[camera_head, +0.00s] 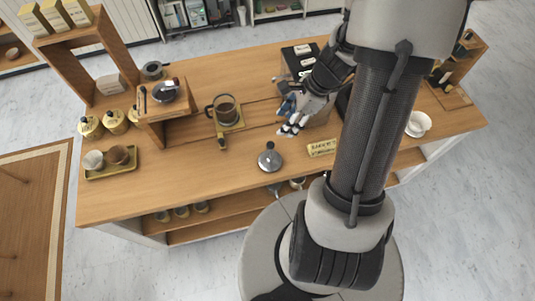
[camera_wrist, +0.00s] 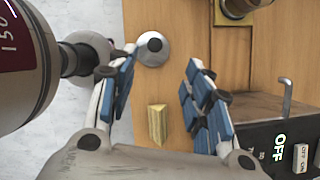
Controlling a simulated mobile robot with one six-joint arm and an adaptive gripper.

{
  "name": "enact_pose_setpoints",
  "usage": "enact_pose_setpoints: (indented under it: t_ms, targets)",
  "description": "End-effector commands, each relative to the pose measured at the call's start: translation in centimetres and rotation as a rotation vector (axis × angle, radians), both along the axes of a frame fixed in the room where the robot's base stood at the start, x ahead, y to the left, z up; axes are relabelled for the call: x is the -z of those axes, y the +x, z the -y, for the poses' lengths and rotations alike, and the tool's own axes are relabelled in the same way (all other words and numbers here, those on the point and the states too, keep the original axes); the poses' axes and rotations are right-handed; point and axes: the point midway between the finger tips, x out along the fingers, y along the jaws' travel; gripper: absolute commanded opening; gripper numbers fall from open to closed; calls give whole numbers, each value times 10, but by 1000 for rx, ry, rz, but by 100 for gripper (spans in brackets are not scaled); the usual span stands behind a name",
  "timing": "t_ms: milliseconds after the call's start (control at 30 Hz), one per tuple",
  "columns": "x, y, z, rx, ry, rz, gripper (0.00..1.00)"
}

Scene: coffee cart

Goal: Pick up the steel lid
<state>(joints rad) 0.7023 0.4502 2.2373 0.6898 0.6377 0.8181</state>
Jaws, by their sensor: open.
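The steel lid (camera_head: 270,160) is a shiny silver disc with a dark knob on top. It lies alone on the wooden counter near its front edge, about mid-length. My gripper (camera_head: 290,120) is above the counter, behind and a little right of the lid in the head view. The gripper and lid are apart.
A small sign block (camera_head: 322,148) stands right of the lid. A glass coffee pot (camera_head: 226,110) sits on a tray behind left. A black machine with a lit OFF display (camera_wrist: 280,140) is close to my right finger. The counter (camera_head: 190,165) left of the lid is clear.

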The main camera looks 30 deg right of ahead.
Motion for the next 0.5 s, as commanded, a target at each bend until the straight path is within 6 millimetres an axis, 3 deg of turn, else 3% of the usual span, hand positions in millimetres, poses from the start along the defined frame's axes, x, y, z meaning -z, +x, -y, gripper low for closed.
enact_pose_setpoints:
  t_ms: [33,233,500]
  targets:
    - [15,1,-5,-3,3,-4,46]
    - [55,9,-20,-5,2,-4,46]
    - [81,16,-29,-4,-1,-1,46]
